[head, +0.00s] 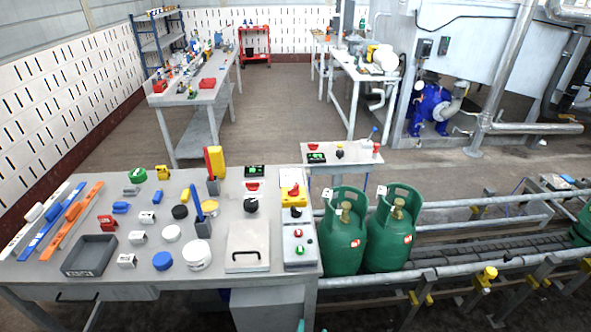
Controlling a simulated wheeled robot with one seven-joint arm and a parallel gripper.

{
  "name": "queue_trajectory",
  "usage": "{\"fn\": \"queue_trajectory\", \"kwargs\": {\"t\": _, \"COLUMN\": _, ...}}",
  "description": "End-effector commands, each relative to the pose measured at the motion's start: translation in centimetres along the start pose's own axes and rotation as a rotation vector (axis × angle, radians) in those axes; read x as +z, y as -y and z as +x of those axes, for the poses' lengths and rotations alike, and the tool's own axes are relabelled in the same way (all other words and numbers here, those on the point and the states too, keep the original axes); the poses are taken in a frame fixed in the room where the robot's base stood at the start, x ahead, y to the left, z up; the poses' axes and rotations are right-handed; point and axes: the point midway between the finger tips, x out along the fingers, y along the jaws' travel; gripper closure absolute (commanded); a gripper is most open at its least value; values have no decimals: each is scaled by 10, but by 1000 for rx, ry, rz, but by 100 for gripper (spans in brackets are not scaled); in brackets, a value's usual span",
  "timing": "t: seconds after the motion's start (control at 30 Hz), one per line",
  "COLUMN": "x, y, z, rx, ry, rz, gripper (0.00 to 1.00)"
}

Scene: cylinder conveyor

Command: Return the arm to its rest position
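No part of my arm or gripper shows clearly in the head view, so I cannot see its pose or whether it is open. Two green gas cylinders (345,235) and (391,232) stand upright side by side on the conveyor (460,262), just right of the near workbench. Each has a brass-coloured valve inside its collar. Part of another green cylinder (582,228) shows at the right edge of the view.
The near workbench (120,270) holds many small parts, a dark tray (90,255) and a control box (299,245). A small table (343,155) stands behind the cylinders. Further benches stand at the back. Metal rails (470,203) run along the conveyor. Open floor (275,105) lies mid-room.

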Motion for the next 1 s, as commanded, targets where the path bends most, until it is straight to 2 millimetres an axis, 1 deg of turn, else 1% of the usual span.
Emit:
{"fn": "queue_trajectory", "kwargs": {"t": 0.03, "x": 16, "y": 4, "z": -14, "rx": -8, "ry": -10, "rz": -7, "gripper": 48}}
{"fn": "queue_trajectory", "kwargs": {"t": 0.17, "x": 43, "y": 10, "z": -49, "rx": -24, "ry": -56, "rz": -35, "gripper": 48}}
{"fn": "queue_trajectory", "kwargs": {"t": 0.2, "x": 50, "y": 11, "z": -61, "rx": -29, "ry": -70, "rz": -44, "gripper": 48}}
{"fn": "queue_trajectory", "kwargs": {"t": 0.27, "x": 59, "y": 12, "z": -79, "rx": -34, "ry": -91, "rz": -58, "gripper": 48}}
{"fn": "queue_trajectory", "kwargs": {"t": 0.3, "x": 65, "y": 12, "z": -91, "rx": -39, "ry": -105, "rz": -69, "gripper": 48}}
{"fn": "queue_trajectory", "kwargs": {"t": 0.37, "x": 73, "y": 12, "z": -111, "rx": -44, "ry": -126, "rz": -86, "gripper": 48}}
{"fn": "queue_trajectory", "kwargs": {"t": 0.5, "x": 84, "y": 11, "z": -158, "rx": -56, "ry": -177, "rz": -130, "gripper": 48}}
{"fn": "queue_trajectory", "kwargs": {"t": 0.63, "x": 89, "y": 9, "z": -203, "rx": -68, "ry": -223, "rz": -178, "gripper": 48}}
{"fn": "queue_trajectory", "kwargs": {"t": 0.73, "x": 88, "y": 8, "z": -239, "rx": -80, "ry": -259, "rz": -219, "gripper": 48}}
{"fn": "queue_trajectory", "kwargs": {"t": 0.9, "x": 80, "y": 7, "z": -298, "rx": -108, "ry": -321, "rz": -294, "gripper": 48}}
{"fn": "queue_trajectory", "kwargs": {"t": 1.0, "x": 71, "y": 7, "z": -327, "rx": -123, "ry": -353, "rz": -335, "gripper": 48}}
